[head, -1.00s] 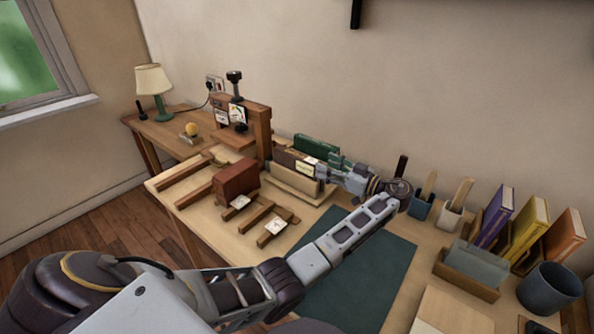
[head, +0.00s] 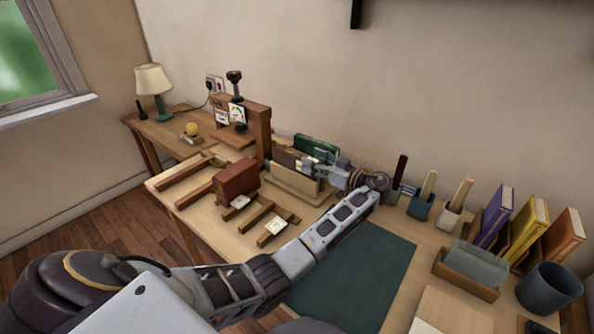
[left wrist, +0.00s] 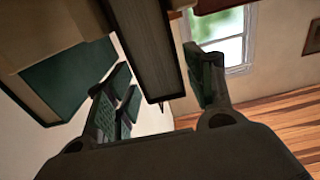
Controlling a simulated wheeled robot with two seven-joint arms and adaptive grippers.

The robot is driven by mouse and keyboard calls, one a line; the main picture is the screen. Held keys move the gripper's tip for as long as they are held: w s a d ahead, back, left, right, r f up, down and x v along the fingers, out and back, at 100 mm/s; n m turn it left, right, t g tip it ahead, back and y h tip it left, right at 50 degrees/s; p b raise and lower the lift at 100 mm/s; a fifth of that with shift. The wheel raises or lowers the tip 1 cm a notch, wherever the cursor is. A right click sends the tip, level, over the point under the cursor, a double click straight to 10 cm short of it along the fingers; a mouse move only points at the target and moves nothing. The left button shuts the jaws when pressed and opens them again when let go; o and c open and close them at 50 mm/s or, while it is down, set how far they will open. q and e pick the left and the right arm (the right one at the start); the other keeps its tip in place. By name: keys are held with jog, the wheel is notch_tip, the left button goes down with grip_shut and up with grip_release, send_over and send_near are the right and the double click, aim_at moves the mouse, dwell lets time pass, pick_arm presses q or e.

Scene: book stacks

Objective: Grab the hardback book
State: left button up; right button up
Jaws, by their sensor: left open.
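A brown hardback book (head: 287,161) stands in a light wooden holder (head: 291,187) in the middle of the desk. A green book (head: 314,146) stands behind it and also shows at the left of the left wrist view (left wrist: 68,80). My left gripper (head: 310,167) is at the right end of the brown book and partly covers it in the head view. In the left wrist view my left gripper (left wrist: 163,84) is open, with the dark end of a book (left wrist: 150,45) between its fingers. Gaps show on both sides. My right gripper is out of view.
A red-brown block (head: 236,180) sits on wooden rails at the left. A dark green mat (head: 355,270) lies in front.

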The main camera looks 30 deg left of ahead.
aim_at(289, 158)
pick_arm(q)
jog(key=shift+s+a+f, duration=0.1)
jog(key=shift+a, duration=2.1)
grip_shut()
